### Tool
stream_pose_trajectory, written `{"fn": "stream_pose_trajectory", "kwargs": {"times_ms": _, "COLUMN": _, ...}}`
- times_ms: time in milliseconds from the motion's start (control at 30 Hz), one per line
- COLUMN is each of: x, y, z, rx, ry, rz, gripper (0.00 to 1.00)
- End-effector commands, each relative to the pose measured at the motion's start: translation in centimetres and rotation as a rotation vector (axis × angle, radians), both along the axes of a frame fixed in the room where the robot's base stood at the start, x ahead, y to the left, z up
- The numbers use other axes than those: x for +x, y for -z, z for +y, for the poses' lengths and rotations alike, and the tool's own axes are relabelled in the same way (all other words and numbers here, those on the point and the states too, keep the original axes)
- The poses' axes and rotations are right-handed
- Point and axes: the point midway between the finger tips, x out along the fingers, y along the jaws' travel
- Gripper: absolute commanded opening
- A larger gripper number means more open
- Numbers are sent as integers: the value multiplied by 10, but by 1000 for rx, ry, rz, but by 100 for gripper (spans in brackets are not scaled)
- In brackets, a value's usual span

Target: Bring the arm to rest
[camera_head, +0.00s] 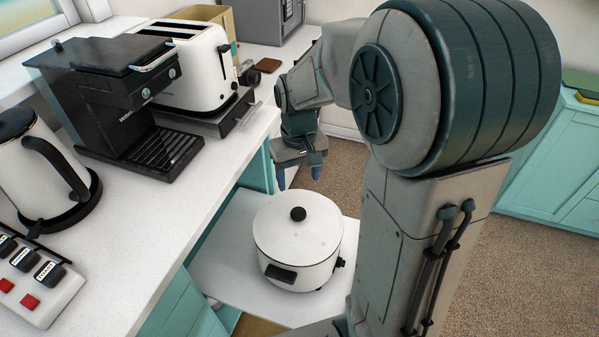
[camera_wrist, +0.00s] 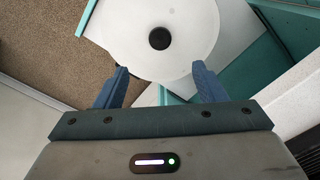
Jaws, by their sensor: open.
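My gripper (camera_head: 299,175) hangs at the end of my bent arm, pointing down, above and behind the white lidded cooker in the head view. Its two blue fingers are apart with nothing between them; they also show in the wrist view (camera_wrist: 160,88). The cooker (camera_head: 297,243) is round, with a white lid and a black knob (camera_head: 298,214). It stands upright on a white pull-out shelf (camera_head: 225,259) below counter height. In the wrist view the cooker's lid (camera_wrist: 190,60) and knob lie beyond the fingertips, apart from them.
The white counter (camera_head: 150,235) at the left carries a kettle (camera_head: 40,170), a black coffee machine (camera_head: 115,105), a toaster (camera_head: 185,65) and a switched power strip (camera_head: 30,280). Teal cabinets (camera_head: 550,170) stand at the right. Brown carpet (camera_head: 500,255) is clear between them.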

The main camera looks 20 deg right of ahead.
Motion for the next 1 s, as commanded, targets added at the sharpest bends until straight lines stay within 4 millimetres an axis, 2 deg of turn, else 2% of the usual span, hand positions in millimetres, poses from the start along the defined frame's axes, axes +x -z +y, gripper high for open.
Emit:
{"fn": "stream_pose_trajectory", "kwargs": {"times_ms": 467, "x": 0, "y": -1, "z": 0, "rx": 0, "ry": 0, "rz": 0, "gripper": 64}}
{"fn": "stream_pose_trajectory", "kwargs": {"times_ms": 600, "x": -5, "y": -8, "z": 0, "rx": -1, "ry": 5, "rz": -10, "gripper": 64}}
{"fn": "stream_pose_trajectory", "kwargs": {"times_ms": 767, "x": -32, "y": -36, "z": 1, "rx": -5, "ry": 30, "rz": -62, "gripper": 64}}
{"fn": "stream_pose_trajectory", "kwargs": {"times_ms": 1000, "x": -90, "y": -75, "z": 1, "rx": -1, "ry": 87, "rz": -166, "gripper": 64}}
